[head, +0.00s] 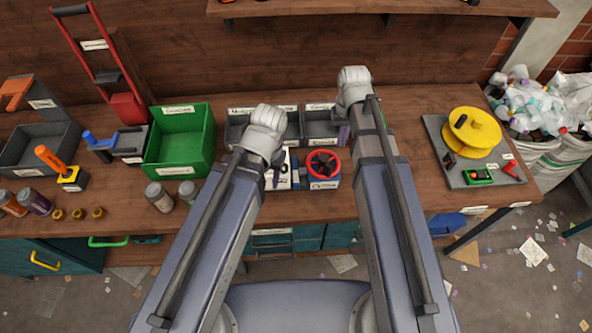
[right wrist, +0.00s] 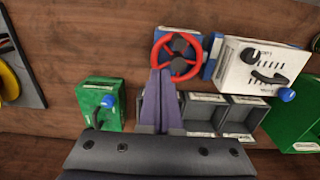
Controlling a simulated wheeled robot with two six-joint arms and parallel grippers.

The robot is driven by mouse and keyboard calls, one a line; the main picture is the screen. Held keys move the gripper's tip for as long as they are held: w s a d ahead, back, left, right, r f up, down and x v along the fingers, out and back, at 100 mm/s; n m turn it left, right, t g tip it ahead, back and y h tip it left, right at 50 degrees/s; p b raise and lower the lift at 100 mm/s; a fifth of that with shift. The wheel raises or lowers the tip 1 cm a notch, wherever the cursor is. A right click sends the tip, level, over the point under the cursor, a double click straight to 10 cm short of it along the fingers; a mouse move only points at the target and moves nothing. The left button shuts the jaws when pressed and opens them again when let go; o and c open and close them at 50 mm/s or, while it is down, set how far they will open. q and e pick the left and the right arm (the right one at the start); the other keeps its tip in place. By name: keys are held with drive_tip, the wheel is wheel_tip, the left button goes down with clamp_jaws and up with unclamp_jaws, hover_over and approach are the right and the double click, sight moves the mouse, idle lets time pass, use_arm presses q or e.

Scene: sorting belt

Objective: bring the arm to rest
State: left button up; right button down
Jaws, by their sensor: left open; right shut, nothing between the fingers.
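My left arm reaches over the bench, and its gripper (head: 277,178) hangs beside a white panel (head: 294,181). Its fingers are small and partly hidden by the wrist. My right arm reaches further right, and its gripper (head: 344,134) is above the grey bins (head: 320,138). In the right wrist view its purple fingers (right wrist: 161,92) are together with nothing between them. They point toward the red valve wheel (right wrist: 178,56). That wheel also shows in the head view (head: 323,163), on a labelled blue and white box just below the right gripper.
A green bin (head: 180,143) stands left of my left gripper. Jars (head: 159,197) stand near the front edge. A board with a yellow reel (head: 471,132) lies at the right. A green box (right wrist: 100,102) is near the right fingers. A shelf (head: 380,7) overhangs the back.

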drive_tip(key=s+a+f+n+h+b, duration=0.1)
drive_tip(key=s+a+f+n+b, duration=0.1)
drive_tip(key=s+a, duration=0.7)
drive_tip(key=s+n, duration=0.1)
drive_tip(key=s, duration=0.2)
drive_tip(key=shift+s+a+f+b, duration=0.25)
drive_tip(key=shift+s+a+b, duration=0.05)
drive_tip(key=shift+s+a, duration=0.1)
drive_tip(key=shift+r, duration=0.1)
wheel_tip(320, 180, up, 3)
drive_tip(key=p, duration=0.3)
idle(2.0)
